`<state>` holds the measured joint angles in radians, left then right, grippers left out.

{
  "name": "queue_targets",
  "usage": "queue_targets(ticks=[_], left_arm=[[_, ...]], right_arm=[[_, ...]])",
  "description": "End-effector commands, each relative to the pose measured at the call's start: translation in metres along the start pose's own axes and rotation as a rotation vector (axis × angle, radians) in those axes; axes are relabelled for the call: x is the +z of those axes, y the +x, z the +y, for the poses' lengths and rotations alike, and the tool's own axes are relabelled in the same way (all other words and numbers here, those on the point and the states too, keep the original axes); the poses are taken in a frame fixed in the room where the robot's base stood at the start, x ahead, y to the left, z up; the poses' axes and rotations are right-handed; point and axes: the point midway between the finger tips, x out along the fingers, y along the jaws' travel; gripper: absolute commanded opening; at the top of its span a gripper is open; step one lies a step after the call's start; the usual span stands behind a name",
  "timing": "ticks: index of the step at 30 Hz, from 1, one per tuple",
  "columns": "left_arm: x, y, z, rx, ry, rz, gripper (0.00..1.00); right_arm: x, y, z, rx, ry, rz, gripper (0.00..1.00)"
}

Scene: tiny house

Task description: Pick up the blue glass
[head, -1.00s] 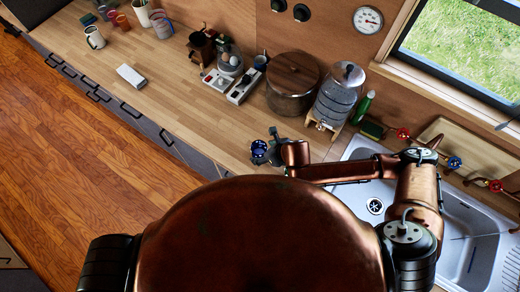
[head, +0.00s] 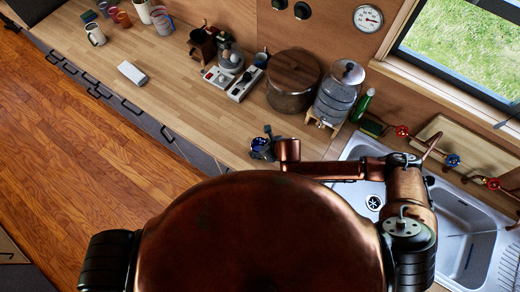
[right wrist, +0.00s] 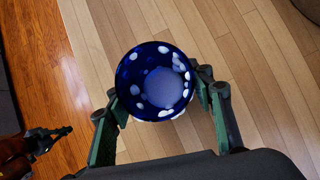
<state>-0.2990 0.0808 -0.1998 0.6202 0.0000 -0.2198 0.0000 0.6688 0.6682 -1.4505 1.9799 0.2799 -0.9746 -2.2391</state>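The blue glass (right wrist: 155,82) is dark blue with white spots. In the right wrist view I look down into its open top, and it looks empty. In the head view the glass (head: 258,146) is small and partly covered by my right gripper (head: 267,141), at the counter's front edge left of the sink. In the right wrist view the right gripper's green-padded fingers (right wrist: 160,100) lie against both sides of the glass. Whether its base touches the counter is hidden. My left gripper (right wrist: 56,132) shows small and dark over the floor; its opening is unclear.
The wooden counter (head: 185,110) is clear left of the glass. A large lidded pot (head: 293,82) and a glass water dispenser (head: 338,92) stand behind it. The sink (head: 455,220) is to the right. Several cups stand at the far left end.

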Motion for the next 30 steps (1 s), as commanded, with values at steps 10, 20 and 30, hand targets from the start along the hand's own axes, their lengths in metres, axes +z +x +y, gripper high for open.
queue_targets(ticks=[10, 20, 30], left_arm=[[0.0016, 0.0000, 0.0006, 0.001, 0.000, -0.002, 0.00], [0.0017, 0.0000, 0.0010, 0.001, 0.000, -0.002, 0.00], [0.0018, 0.0027, 0.0017, 0.002, 0.000, -0.002, 0.00]], right_arm=[[-0.0002, -0.0001, 0.0000, 0.000, 0.000, 0.000, 0.23], [0.0005, -0.0005, 0.0001, 0.000, 0.000, -0.001, 0.13], [0.0049, -0.0063, 0.0001, 0.001, 0.000, -0.003, 0.13]])
